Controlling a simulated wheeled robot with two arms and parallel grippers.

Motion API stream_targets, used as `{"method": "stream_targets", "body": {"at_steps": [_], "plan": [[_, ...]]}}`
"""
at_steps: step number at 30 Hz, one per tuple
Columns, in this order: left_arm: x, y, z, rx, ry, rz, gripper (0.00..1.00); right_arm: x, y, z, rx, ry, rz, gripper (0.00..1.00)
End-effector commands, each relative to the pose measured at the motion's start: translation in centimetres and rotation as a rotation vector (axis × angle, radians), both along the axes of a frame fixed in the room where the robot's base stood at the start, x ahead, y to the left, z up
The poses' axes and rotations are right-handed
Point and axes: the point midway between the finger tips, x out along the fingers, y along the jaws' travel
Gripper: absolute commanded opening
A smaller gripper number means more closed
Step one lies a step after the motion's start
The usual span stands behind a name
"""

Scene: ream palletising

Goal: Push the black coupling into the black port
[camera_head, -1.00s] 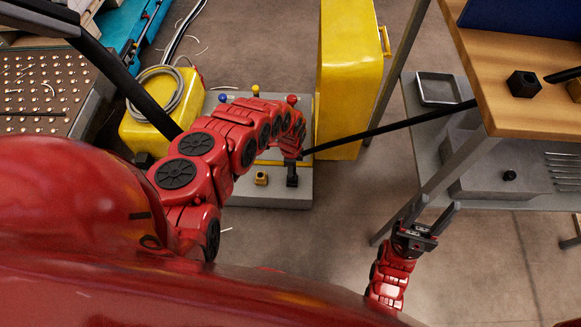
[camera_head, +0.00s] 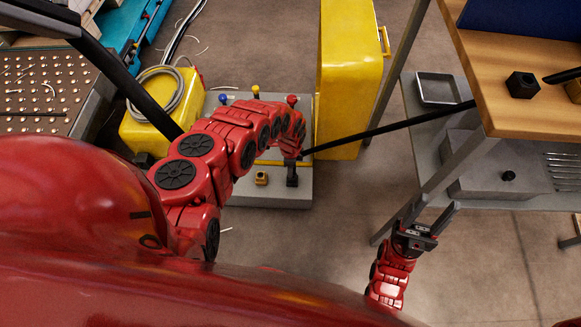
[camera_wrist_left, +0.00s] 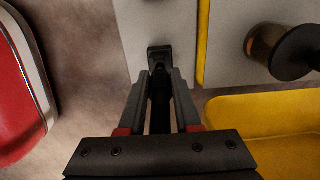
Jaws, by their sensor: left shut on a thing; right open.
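My left gripper (camera_head: 292,158) is above the front right part of a grey panel (camera_head: 230,195). In the left wrist view its fingers (camera_wrist_left: 160,90) are shut on a dark coupling (camera_wrist_left: 160,112), mostly hidden between them. A black hose (camera_head: 400,128) runs from this gripper to the right. The black port (camera_head: 292,180) stands on the panel just in front of the gripper; it also shows in the left wrist view (camera_wrist_left: 158,54), lined up beyond the fingertips. I cannot tell whether the coupling touches the port. My right gripper (camera_head: 430,215) is open and empty.
A brass-coloured port (camera_head: 262,178) sits left of the black port. Blue, yellow and red knobs (camera_head: 256,92) line the panel's back. A tall yellow cabinet (camera_head: 345,75) stands close on the right. A wooden table (camera_head: 510,50) and grey shelf are farther right.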

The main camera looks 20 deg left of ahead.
Motion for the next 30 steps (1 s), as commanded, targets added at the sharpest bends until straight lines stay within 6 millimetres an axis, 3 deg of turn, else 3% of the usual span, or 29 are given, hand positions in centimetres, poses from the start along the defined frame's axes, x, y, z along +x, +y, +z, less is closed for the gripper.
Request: {"method": "stream_targets", "body": {"at_steps": [30], "plan": [[0.09,-0.01,-0.85,0.000,-0.002,0.001,0.00,-0.01,0.00,-0.58,0.000,0.000,0.000,0.50]]}}
